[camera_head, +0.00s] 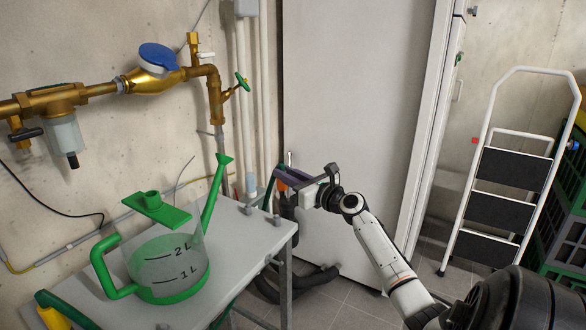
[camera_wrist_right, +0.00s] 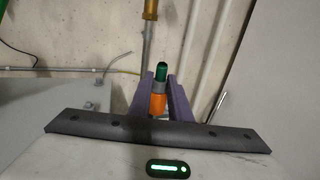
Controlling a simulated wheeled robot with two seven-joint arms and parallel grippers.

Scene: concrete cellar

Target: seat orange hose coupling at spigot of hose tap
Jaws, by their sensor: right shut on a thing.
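My right gripper (camera_head: 279,178) is shut on the orange hose coupling (camera_head: 282,187), to the right of the table's far corner. In the right wrist view the orange coupling (camera_wrist_right: 158,104) sits between the two purple-grey fingers (camera_wrist_right: 160,90), with a grey band and a dark green end above it. The hose tap (camera_head: 229,94), with a green handle, branches off the brass pipe on the wall, up and left of my gripper. The coupling is apart from the tap. The spigot's mouth is not clear to see. My left gripper is not in view.
A clear watering can (camera_head: 164,262) with green parts stands on the grey table (camera_head: 262,231). Grey vertical pipes (camera_head: 266,100) and a white door (camera_head: 345,120) are behind my gripper. A step ladder (camera_head: 507,165) and green crates (camera_head: 565,215) stand at the right.

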